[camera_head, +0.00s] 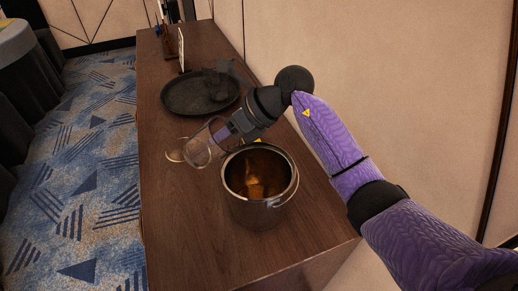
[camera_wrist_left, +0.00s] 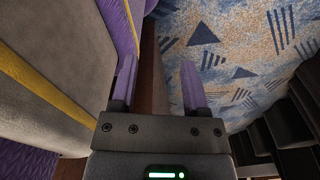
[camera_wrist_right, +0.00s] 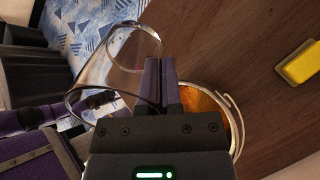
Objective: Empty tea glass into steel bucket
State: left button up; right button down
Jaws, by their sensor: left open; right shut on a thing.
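The clear tea glass (camera_head: 199,151) is tilted beside the steel bucket, to the left of its rim in the head view. No liquid shows in the glass, which also appears in the right wrist view (camera_wrist_right: 120,52). My right gripper (camera_head: 231,132) is shut on the glass. The steel bucket (camera_head: 255,212) stands upright on the brown counter, open at the top with its handle down. Its inside looks amber; I cannot tell liquid from reflection. It shows partly behind the fingers in the right wrist view (camera_wrist_right: 236,125). My left gripper (camera_wrist_left: 158,85) is open and empty.
A round black tray (camera_head: 178,106) with dark items lies farther back on the counter (camera_head: 180,215). The wall runs along the right.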

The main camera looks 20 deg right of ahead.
pick_arm(q)
notch_tip(320, 180, up, 4)
jog(key=p, duration=0.3)
pick_arm(e)
notch_tip(320, 180, up, 2)
jog(key=shift+a+r+g+h, duration=0.1)
jog(key=shift+r+g+h, duration=0.1)
jog(key=shift+h, duration=0.3)
jog(key=shift+r+g+h, duration=0.1)
jog(key=shift+g+h, duration=0.1)
jog(key=shift+h, duration=0.3)
jog(key=a+f+h, duration=0.1)
jog(key=w+f+g+h+b, duration=0.1)
jog(key=f, duration=0.1)
jog(key=shift+a+h, duration=0.3)
jog(key=shift+a, duration=0.1)
pick_arm(q)
jog(key=s+a+f+b, duration=0.2)
jog(key=s+f+b, duration=0.1)
jog(key=f+b, duration=0.7)
jog(key=shift+a+f+g+y, duration=0.3)
jog(key=shift+f+g, duration=0.1)
pick_arm(e)
notch_tip(320, 180, down, 6)
jog(key=w+a+g+h, duration=0.1)
jog(key=a+g+h, duration=0.1)
jog(key=h, duration=0.2)
jog(key=shift+a+f+m, duration=0.2)
jog(key=shift+a+m, duration=0.1)
jog(key=shift+a, duration=0.05)
